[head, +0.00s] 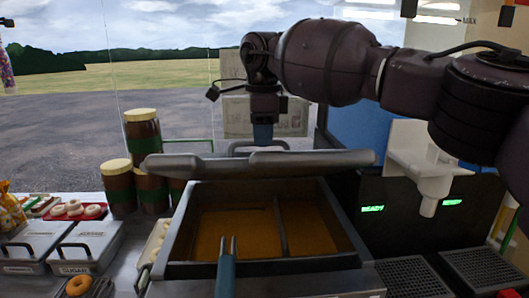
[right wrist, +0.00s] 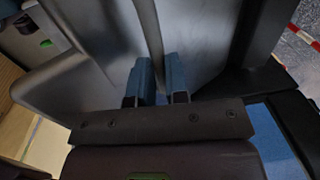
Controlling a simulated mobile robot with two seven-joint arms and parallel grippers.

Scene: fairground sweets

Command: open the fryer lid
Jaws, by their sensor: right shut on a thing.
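The fryer (head: 345,235) stands in the middle of the head view, its dark rim around amber oil with a divider bar. Its grey fryer lid (head: 320,160) is raised at the back edge, seen almost edge-on, so the oil is uncovered. My right gripper (head: 263,137) is at the lid's handle (head: 238,147), behind the lid. In the right wrist view its two blue fingers (right wrist: 159,75) are shut on the dark handle bar (right wrist: 150,35), with the lid's grey surface (right wrist: 100,85) beside them. My left gripper is not in view.
A blue handle with two prongs (head: 226,270) sticks up at the fryer's front. Brown jars (head: 118,190) stand left, with lidded bins (head: 85,245) and a doughnut (head: 79,285). A dark machine with a white spout (head: 428,190) and green READY lights stands close on the right.

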